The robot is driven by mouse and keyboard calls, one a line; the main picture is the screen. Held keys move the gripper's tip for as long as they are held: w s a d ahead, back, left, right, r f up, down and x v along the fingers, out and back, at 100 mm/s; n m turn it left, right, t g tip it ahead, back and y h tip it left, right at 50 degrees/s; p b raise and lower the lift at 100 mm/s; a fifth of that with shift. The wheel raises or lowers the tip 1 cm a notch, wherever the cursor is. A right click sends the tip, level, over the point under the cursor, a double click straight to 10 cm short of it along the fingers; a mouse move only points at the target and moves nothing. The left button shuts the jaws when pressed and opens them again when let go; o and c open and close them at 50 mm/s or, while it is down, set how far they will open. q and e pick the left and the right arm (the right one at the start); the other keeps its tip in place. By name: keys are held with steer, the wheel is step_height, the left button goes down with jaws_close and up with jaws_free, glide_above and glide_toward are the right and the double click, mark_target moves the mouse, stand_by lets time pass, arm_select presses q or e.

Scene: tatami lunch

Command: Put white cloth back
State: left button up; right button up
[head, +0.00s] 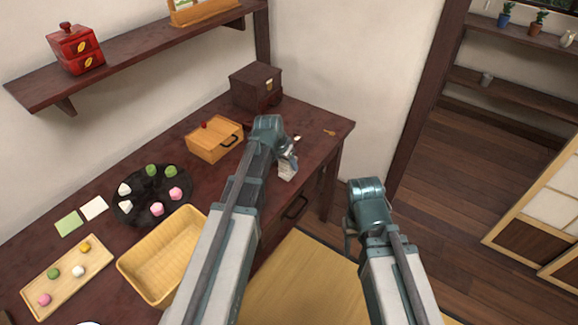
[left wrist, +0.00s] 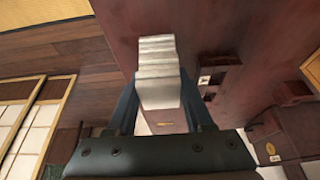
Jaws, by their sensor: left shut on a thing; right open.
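The white cloth (head: 287,172) is a folded, ridged piece held in my left gripper (head: 288,160), over the right part of the dark table (head: 318,140) near its front edge. In the left wrist view, the cloth (left wrist: 157,72) sits between the two fingers of my left gripper (left wrist: 160,95), which are shut on it. Whether it touches the table is not clear. My right gripper (head: 350,228) is empty and off the table's front edge, largely hidden by its own wrist; it is open.
A wooden box (head: 214,140), a dark chest (head: 256,84) and a small spoon-like item (head: 330,132) are around the held cloth. An empty basket (head: 165,258), a black sweets plate (head: 130,212), a white square (head: 94,208) and a green square (head: 69,223) lie further left.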

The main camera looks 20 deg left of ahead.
arm_select(q)
steer(key=o, duration=1.2)
steer(key=shift+f, duration=0.1)
steer(key=p+v, duration=1.1)
steer(key=v, duration=0.1)
steer(key=s+d+g+y, duration=0.1)
steer(key=s+d+g, duration=0.1)
steer(key=s+d, duration=0.5)
steer(key=s+d+f+g+y, duration=0.1)
steer(key=s+d+g+y, duration=0.1)
steer(key=s+d, duration=0.6)
steer(key=s, duration=0.4)
steer(key=shift+s+g, duration=0.35)
steer(key=shift+g, duration=0.05)
steer(key=shift+f, duration=0.1)
